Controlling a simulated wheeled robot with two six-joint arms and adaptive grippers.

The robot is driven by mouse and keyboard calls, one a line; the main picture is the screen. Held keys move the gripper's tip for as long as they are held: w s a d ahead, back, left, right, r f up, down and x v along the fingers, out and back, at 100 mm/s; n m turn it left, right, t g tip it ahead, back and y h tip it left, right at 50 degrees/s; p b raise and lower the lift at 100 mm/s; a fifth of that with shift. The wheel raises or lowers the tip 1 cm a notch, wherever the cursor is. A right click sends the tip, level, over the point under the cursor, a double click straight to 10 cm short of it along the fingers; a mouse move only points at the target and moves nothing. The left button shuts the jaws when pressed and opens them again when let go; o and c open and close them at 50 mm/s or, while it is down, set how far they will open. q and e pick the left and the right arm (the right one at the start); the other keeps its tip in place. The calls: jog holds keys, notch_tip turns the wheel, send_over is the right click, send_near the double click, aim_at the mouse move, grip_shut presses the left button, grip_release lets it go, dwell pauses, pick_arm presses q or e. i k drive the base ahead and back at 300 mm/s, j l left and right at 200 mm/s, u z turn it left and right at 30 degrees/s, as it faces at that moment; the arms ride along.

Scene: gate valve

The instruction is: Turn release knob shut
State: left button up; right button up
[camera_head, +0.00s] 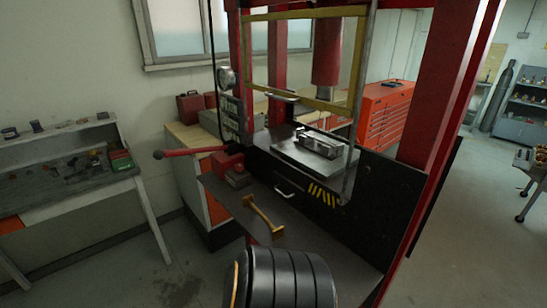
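A red hydraulic press stands in front of me. A small dark box (238,177) with a reddish side sits just in front of the pump block. I cannot make out the release knob, which is too small or hidden here, so its setting cannot be told. Neither my left nor my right gripper is in view.
A brass-coloured tool (263,214) lies on the dark shelf (225,196). A metal block (320,144) rests on the press bed behind a yellow guard frame (357,60). A grey workbench (66,190) stands at left; a red tool cabinet (385,108) stands behind. Floor is free between bench and press.

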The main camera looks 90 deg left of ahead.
aim_at(238, 166)
jog(key=k+j+u, duration=0.2)
jog(key=u, duration=0.25)
jog(key=k+j+u, duration=0.2)
jog(key=u, duration=0.2)
jog(key=k+j+u, duration=0.1)
jog(key=j+u, duration=0.65)
jog(key=u, duration=0.15)
jog(key=k+j, duration=0.05)
